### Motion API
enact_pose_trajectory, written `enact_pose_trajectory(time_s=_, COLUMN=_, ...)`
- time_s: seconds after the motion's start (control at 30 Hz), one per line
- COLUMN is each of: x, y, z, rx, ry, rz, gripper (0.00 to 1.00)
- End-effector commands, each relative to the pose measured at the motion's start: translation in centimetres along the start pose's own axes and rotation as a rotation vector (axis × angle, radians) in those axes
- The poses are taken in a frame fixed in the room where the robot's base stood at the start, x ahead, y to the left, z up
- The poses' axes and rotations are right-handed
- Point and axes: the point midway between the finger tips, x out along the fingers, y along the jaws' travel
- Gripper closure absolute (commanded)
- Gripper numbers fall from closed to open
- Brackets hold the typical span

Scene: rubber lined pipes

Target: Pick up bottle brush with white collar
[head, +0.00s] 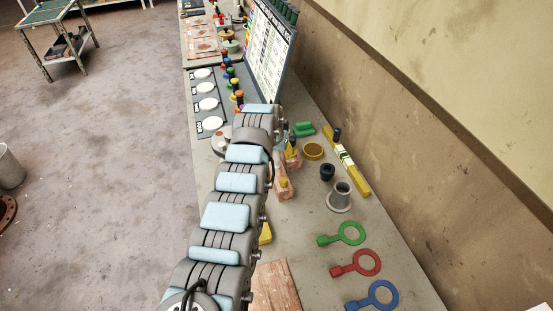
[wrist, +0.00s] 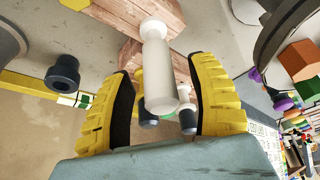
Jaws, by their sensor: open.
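In the wrist view my gripper (wrist: 163,108) is open, with one yellow, dark-padded finger on each side of a white cylindrical piece (wrist: 160,80). The piece has a narrower neck and a rounded white end. It looks like the white-collared brush, but no bristles show. Contact with the fingers cannot be told. Two dark-tipped pieces (wrist: 187,121) show behind it, partly hidden. Wooden blocks (wrist: 132,55) lie beyond the fingers; they also show in the head view (head: 283,188) beside my arm. In the head view my gripper is hidden behind my arm.
Green (head: 345,234), red and blue ring tools lie nearer. A chart board (head: 268,50) rises behind. Bench surface between items is clear.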

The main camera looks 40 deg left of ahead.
Motion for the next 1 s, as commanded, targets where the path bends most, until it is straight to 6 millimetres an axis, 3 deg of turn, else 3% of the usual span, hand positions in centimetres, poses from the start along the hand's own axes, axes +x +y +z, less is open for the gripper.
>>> enact_pose_trajectory(time_s=0.57, x=0.88, y=-0.07, z=-0.03, rx=-0.001, ry=0.002, rz=-0.001, gripper=0.42)
enact_pose_trajectory(time_s=0.77, x=0.89, y=-0.08, z=-0.01, rx=-0.002, ry=0.002, rz=-0.001, gripper=0.99)
enact_pose_trajectory(time_s=1.0, x=0.93, y=-0.08, z=0.05, rx=-0.002, ry=0.000, rz=-0.001, gripper=1.00)
